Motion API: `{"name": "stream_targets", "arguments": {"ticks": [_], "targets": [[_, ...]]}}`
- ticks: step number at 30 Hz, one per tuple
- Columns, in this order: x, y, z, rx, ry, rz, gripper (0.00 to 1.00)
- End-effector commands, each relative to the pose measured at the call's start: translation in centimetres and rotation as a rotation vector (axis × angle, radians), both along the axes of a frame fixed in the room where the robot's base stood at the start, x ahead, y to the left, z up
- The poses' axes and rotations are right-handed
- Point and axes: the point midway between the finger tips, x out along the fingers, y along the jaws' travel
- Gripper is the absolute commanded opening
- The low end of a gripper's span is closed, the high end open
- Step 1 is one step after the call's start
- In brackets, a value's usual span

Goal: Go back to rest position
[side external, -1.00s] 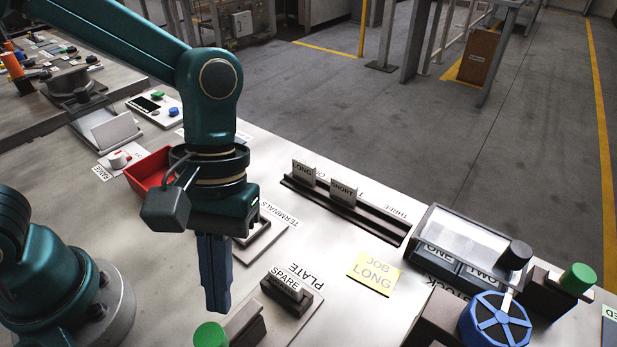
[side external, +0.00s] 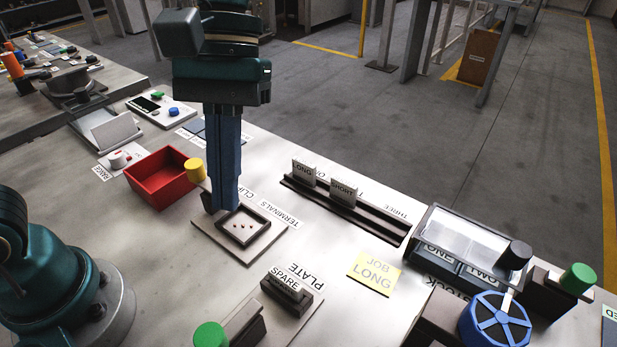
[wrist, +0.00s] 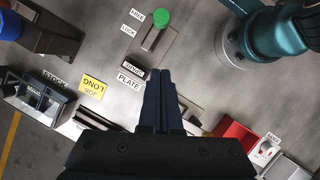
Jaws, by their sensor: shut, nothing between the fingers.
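My gripper (side external: 222,205) points straight down in the side external view, its blue fingers shut together with nothing between them. It hangs above the bench beside the terminals tray (side external: 268,237), a dark-framed square with a few small red dots inside. In the wrist view my gripper (wrist: 160,72) also shows as two fingers pressed together, tips near the spare plate block. The fingers hide part of the bench behind them, including some of the clip label.
A red bin (side external: 160,180) and a yellow knob (side external: 195,170) stand close to the gripper's left. The spare plate holder (side external: 292,290), a slotted rack (side external: 345,212), a yellow job card (side external: 374,273) and a blue handwheel (side external: 494,322) lie to the right. Bench between them is clear.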

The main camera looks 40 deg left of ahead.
Motion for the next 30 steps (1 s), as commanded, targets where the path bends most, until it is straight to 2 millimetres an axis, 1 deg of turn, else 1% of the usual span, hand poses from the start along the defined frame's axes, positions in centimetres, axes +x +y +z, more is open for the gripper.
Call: {"name": "stream_targets", "arguments": {"ticks": [8, 11, 15, 18, 23, 26, 30], "targets": [[0.1, 0.1, 0.0, 0.0, -0.002, 0.005, 0.0], [0.2, 0.4, 0.9, -0.009, -0.038, 0.019, 0.0], [-0.8, 1.8, 2.5, -0.015, -0.12, 0.059, 0.0], [-1.7, 3.3, 3.1, -0.014, -0.221, 0.068, 0.0], [-3.0, 5.7, 2.7, 0.007, -0.411, 0.024, 0.0], [-3.7, 7.1, 1.9, 0.038, -0.537, -0.033, 0.0], [-4.3, 9.0, 0.2, 0.104, -0.696, -0.149, 0.0]]}}
